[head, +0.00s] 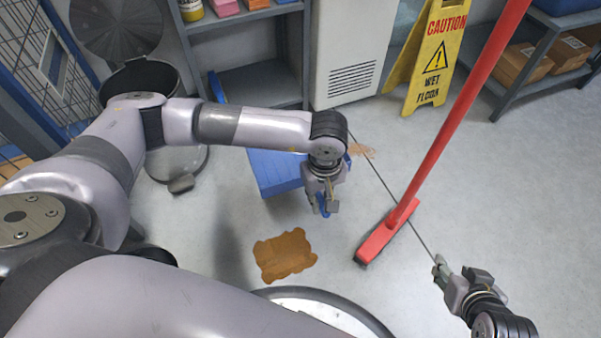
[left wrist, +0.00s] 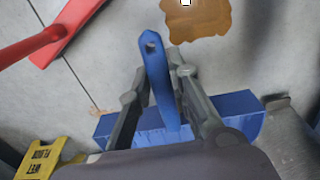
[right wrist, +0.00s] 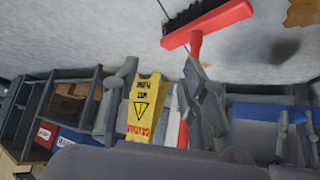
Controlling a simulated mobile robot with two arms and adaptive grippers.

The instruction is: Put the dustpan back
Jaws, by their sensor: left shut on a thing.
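The blue dustpan (head: 275,172) hangs from my left gripper (head: 325,208), which is shut on its handle. In the left wrist view the handle (left wrist: 158,75) stands up between the fingers, and the wide pan (left wrist: 240,104) lies behind them. In the head view, my arm and gripper hide part of the dustpan. My right gripper (head: 456,277) is at the lower right, with its fingers apart and nothing visible between them.
A red broom (head: 378,243) stands between the grippers, its handle rising to the upper right. A brown spill (head: 284,256) lies on the floor near my base. A yellow caution sign (head: 432,55), grey shelves (head: 262,85) and a dark bin (head: 150,82) stand farther back.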

